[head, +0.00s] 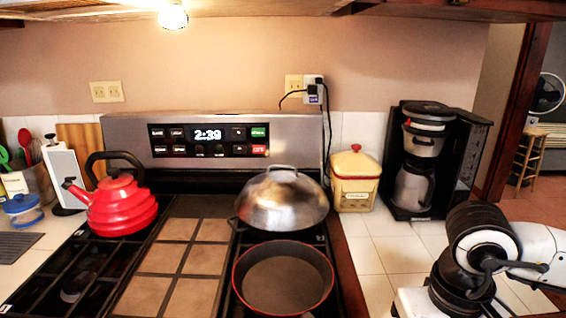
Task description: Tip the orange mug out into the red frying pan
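The red frying pan (284,285) sits on the front right burner of the stove, with a red rim and a dark inside that looks empty. Its handle does not show. I do not see an orange mug anywhere in the head view. My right arm (487,250) comes in from the right over the counter, to the right of the pan; its gripper fingers do not show. My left arm and gripper are out of view.
A domed metal lid (283,200) covers a pan right behind the red pan. A red kettle (120,205) stands at the back left of the stove. A yellow canister (355,180) and a coffee maker (425,160) stand on the right counter. The tiled griddle area (165,258) is clear.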

